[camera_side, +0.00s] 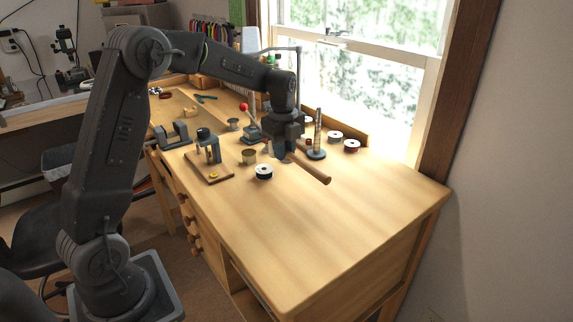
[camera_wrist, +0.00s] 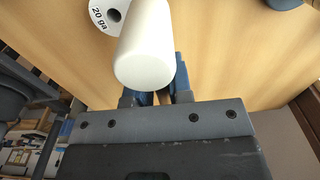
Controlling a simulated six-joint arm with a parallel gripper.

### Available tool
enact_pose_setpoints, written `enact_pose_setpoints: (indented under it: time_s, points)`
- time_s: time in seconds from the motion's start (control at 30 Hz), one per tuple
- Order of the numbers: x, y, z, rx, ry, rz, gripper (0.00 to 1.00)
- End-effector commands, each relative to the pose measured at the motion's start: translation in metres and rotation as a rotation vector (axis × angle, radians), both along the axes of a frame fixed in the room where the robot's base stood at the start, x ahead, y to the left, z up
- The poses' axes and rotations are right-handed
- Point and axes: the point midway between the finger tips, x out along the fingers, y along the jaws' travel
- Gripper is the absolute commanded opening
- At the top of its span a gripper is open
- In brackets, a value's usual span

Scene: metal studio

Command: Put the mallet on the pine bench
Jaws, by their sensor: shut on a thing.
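In the side view, the brown wooden handle (camera_side: 312,171) of the mallet sticks out to the lower right from my gripper (camera_side: 284,150). In the wrist view, a white cylinder (camera_wrist: 143,48), which looks like the mallet's head, fills the space in front of the blue jaws and hides part of them. My gripper is shut on the mallet, low over the pine bench (camera_side: 370,215). I cannot tell whether the mallet touches the top or hangs just above it.
A white-rimmed spool (camera_side: 264,172) stands close by, marked "20 ga" in the wrist view (camera_wrist: 105,14). A small wooden-based tool (camera_side: 208,168), a cup (camera_side: 249,156), a ring stand (camera_side: 317,150) and spools (camera_side: 351,146) stand around. The bench's front right is clear.

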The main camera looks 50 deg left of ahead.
Motion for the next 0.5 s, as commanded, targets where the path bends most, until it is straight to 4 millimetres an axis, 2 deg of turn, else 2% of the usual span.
enact_pose_setpoints:
  time_s: [0.13, 0.37, 0.5]
  points:
    - [0.005, -0.005, -0.007, 0.000, -0.001, 0.000, 0.00]
    - [0.004, -0.005, -0.038, 0.000, 0.001, 0.001, 0.00]
    - [0.005, -0.004, -0.043, 0.001, -0.003, 0.001, 0.00]
